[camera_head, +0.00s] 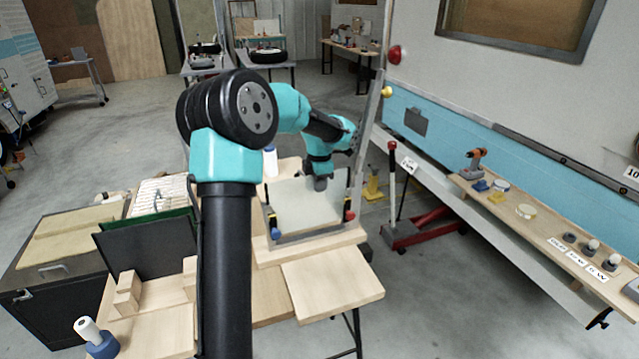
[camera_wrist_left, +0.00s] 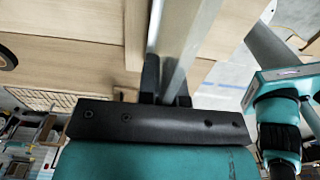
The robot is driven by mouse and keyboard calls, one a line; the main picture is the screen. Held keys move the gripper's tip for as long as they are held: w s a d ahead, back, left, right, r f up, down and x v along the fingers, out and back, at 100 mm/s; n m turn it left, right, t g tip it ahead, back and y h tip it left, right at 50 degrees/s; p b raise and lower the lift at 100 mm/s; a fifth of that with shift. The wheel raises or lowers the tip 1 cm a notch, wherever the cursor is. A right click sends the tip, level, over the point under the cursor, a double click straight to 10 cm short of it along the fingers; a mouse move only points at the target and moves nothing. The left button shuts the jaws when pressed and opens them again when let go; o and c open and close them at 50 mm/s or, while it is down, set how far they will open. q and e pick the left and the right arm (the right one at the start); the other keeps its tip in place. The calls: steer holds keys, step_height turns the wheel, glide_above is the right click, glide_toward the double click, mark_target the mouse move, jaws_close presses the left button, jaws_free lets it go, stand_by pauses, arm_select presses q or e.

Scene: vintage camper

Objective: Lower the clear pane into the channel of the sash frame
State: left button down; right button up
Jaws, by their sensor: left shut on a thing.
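My left arm reaches over the work table. My left gripper (camera_head: 320,184) is at the upper edge of a pale see-through panel, the clear pane (camera_head: 302,208). It is shut on the pane. In the left wrist view the fingers of my left gripper (camera_wrist_left: 167,92) are around a long, narrow grey piece seen edge-on. The sash frame (camera_head: 308,237) shows as a grey rail along the pane's lower side, with blue and red knobs near its ends. I cannot tell whether the pane's lower edge is inside the channel. My right gripper is not in view.
A wooden table board (camera_head: 335,284) lies in front of the frame. A slotted wooden stand with a dark panel (camera_head: 150,248) is on the left. A tall grey bar (camera_head: 368,125) rises on the right. A shelf (camera_head: 540,235) with tools runs along the camper.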

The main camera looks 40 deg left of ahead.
arm_select(q)
steer(key=shift+f, duration=1.7)
stand_by(0.6)
steer(key=c, duration=1.2)
jaws_free()
step_height(320, 180, up, 17)
steer(key=shift+r, duration=0.2)
